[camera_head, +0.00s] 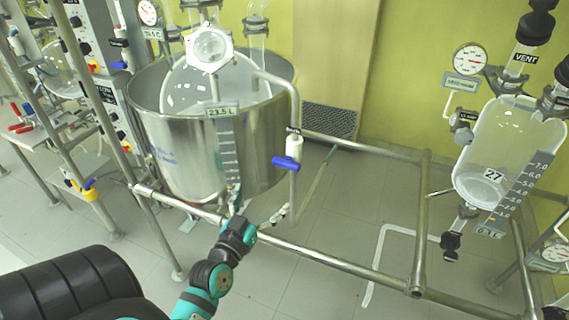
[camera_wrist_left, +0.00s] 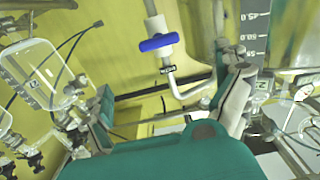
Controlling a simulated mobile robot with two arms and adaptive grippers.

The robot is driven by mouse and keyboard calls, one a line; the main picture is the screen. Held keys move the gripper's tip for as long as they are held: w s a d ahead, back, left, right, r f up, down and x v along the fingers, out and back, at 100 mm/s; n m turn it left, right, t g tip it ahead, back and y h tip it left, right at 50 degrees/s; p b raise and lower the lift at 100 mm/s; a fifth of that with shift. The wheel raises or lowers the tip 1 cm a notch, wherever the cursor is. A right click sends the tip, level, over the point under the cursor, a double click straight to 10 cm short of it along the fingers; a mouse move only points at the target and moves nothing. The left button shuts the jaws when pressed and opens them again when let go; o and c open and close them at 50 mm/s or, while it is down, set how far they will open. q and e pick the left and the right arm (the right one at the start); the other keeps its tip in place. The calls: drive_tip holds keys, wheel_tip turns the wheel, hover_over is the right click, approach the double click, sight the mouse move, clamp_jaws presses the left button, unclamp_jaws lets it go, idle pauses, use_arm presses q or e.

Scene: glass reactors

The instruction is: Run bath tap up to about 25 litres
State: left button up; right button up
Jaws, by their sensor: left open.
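The steel bath (camera_head: 165,130) stands at the upper left of the head view, with a glass vessel inside. A pipe comes over its right rim and runs down to a tap with a blue handle (camera_head: 287,162). The handle lies crosswise to the pipe; it also shows in the left wrist view (camera_wrist_left: 158,43). A plate on the bath (camera_head: 221,111) appears to read 23.5 L, above a vertical scale. My left gripper (camera_head: 258,209) is open and empty, below and left of the tap. Its spread fingers (camera_wrist_left: 168,95) show in the wrist view, apart from the handle.
A metal rail (camera_head: 310,253) runs beside my left gripper, below the bath. A smaller glass vessel (camera_head: 495,150) marked 27 hangs at the right, with a gauge (camera_head: 469,59). A frame with valves stands at the left. Floor shows between the rails.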

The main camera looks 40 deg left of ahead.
sight(284, 165)
use_arm(q)
drive_tip(key=p+x, duration=0.2)
drive_tip(key=x, duration=1.2)
drive_tip(key=shift+w, duration=0.3)
drive_tip(key=c, duration=1.1)
